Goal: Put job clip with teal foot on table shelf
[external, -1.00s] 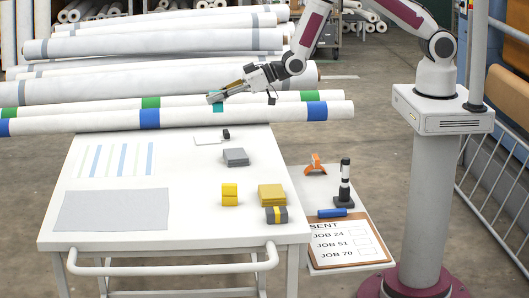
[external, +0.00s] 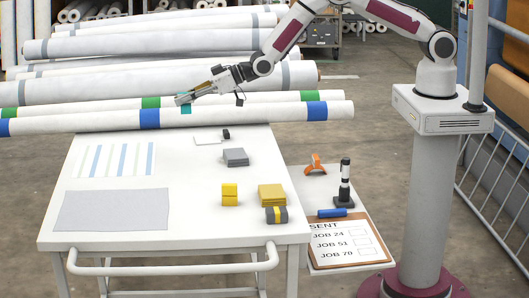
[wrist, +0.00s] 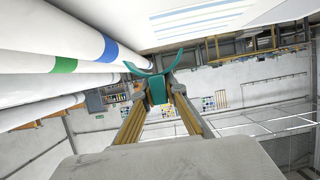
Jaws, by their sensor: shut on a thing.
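A job clip with a teal foot (external: 186,109) is held in my gripper (external: 184,98). In the wrist view the teal clip (wrist: 157,88) sits between my fingertips (wrist: 157,85), its curved teal part spreading wide past them. My gripper is shut on it, above the long white rolls behind the table. The table shelf (external: 350,227) is the lower white surface at the table's right side. An orange clip (external: 315,165) stands on that shelf.
The shelf also holds a black-and-white upright tool (external: 345,185), a blue cylinder (external: 332,213) and a clipboard (external: 345,240). The table (external: 180,222) bears yellow blocks (external: 230,195), grey pads (external: 235,157) and a grey sheet (external: 115,209). White rolls (external: 240,117) with blue and green bands lie behind.

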